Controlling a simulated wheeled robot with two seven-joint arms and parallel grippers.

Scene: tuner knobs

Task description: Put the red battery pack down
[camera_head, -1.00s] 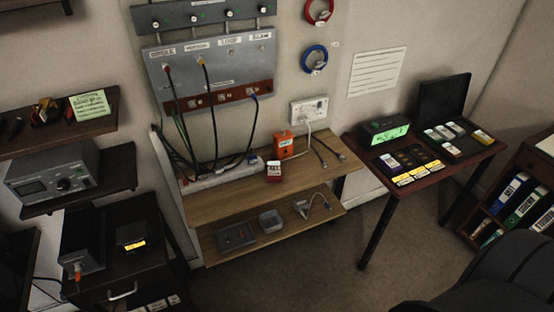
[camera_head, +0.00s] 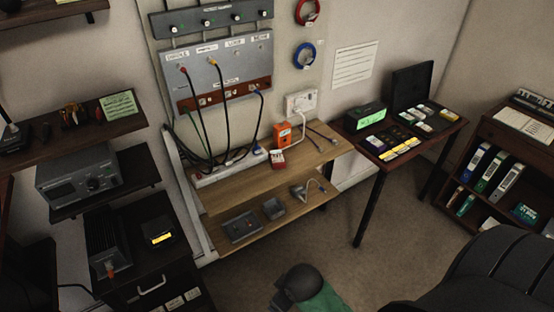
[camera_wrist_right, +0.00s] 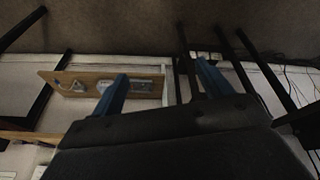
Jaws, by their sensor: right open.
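Beyond the fingers, that view shows a wooden shelf and dark legs. My left gripper is in neither view.
A power strip (camera_head: 230,168) and cables lie on the shelf's left. The lower shelf (camera_head: 225,216) holds small grey trays. A dark side table (camera_head: 412,160) with batteries stands right. A black chair (camera_head: 500,270) fills the lower right. Carpet (camera_head: 370,270) between is open.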

